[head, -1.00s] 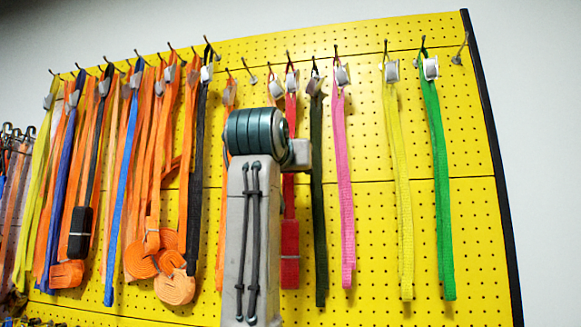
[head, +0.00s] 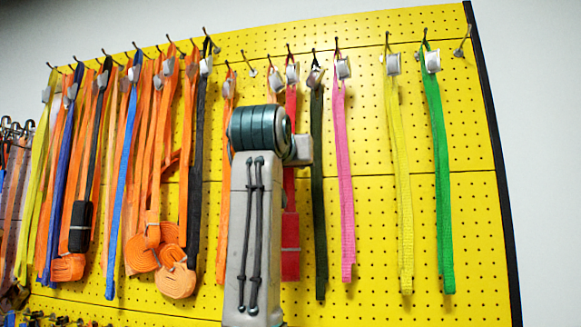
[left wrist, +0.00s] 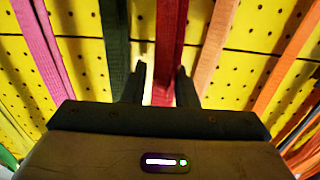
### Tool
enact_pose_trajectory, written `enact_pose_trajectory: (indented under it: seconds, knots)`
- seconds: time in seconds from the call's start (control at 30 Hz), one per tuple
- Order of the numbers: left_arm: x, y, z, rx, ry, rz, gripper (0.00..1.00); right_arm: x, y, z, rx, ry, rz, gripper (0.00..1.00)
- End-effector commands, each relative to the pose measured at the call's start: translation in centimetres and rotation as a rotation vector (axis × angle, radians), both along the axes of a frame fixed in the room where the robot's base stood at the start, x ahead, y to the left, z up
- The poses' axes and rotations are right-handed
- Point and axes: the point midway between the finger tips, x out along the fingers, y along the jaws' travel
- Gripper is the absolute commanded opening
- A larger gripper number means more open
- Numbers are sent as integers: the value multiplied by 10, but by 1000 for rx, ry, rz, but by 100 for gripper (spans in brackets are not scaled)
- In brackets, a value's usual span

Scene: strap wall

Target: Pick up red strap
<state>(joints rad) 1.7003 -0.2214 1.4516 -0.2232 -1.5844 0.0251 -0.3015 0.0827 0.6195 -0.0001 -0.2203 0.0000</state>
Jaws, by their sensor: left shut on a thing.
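The red strap (head: 290,245) hangs from a hook on the yellow pegboard, with a metal buckle at its top and a bundled lower end. My own arm covers part of it in the head view. In the left wrist view, the red strap (left wrist: 171,40) runs down between the two dark fingers of my left gripper (left wrist: 160,84), which is shut on it. The strap still hangs against the board. The left gripper is hidden behind my arm in the head view. My right gripper is in neither view.
A dark green strap (head: 318,190) and a pink strap (head: 344,180) hang close to the right of the red one. An orange strap (head: 224,190) hangs to its left. Yellow (head: 400,180) and green (head: 440,170) straps hang farther right, with bare pegboard (head: 372,240) between.

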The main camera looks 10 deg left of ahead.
Motion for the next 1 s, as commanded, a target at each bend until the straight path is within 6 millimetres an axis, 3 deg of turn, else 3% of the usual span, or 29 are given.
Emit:
enact_pose_trajectory:
  seconds: [0.2, 0.8, 1.0]
  knots:
    - [-1, 1, 13, -1, -2, 1, 1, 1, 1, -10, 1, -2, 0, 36]
    - [-145, -1, 10, -1, -5, -1, 1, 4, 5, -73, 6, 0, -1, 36]
    - [-173, -1, 12, -1, -3, 0, 1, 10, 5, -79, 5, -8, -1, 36]
